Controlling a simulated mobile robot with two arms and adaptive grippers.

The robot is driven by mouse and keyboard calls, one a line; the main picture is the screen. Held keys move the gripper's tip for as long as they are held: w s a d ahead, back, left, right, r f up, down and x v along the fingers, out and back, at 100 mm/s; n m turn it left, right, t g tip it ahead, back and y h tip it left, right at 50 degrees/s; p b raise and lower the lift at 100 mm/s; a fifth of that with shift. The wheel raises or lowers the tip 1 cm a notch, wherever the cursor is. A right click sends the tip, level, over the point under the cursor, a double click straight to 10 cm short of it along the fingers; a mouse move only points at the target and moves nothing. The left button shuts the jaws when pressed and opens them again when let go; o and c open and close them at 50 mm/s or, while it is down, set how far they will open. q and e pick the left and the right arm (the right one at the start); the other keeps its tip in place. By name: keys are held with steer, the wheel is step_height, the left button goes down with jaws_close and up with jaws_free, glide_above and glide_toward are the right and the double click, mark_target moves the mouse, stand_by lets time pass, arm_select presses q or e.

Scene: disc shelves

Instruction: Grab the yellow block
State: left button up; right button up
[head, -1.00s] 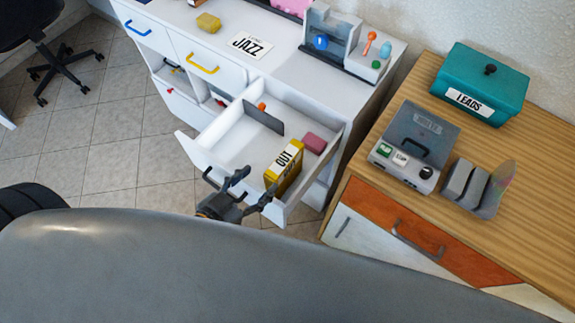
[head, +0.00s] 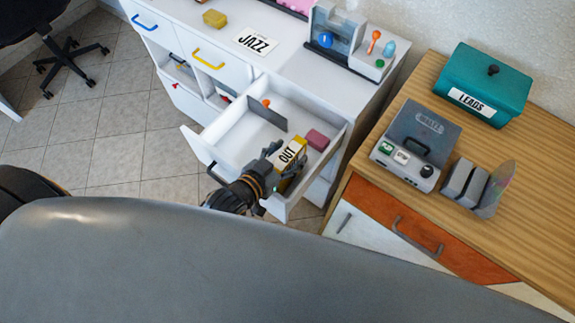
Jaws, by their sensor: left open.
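A yellow block (head: 289,159) with a white "OUT" label stands in the open white drawer (head: 237,125), near its front right corner. My left gripper (head: 278,172) is open at the block's left side. Its fingers overlap the block's near part in the picture. I cannot tell whether they touch it. A smaller plain yellow piece (head: 215,18) lies on the white cabinet top at the upper left, well away from the gripper. My right gripper is not in view.
A pink block (head: 317,140) lies behind the yellow one. A dark divider (head: 266,116) and a small orange item (head: 266,102) are farther back in the drawer. A wooden-topped cabinet (head: 400,75) with a grey device (head: 413,150) and teal box (head: 484,80) stands right.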

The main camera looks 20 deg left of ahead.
arm_select(q)
jaws_close()
steer(key=shift+r, duration=0.1)
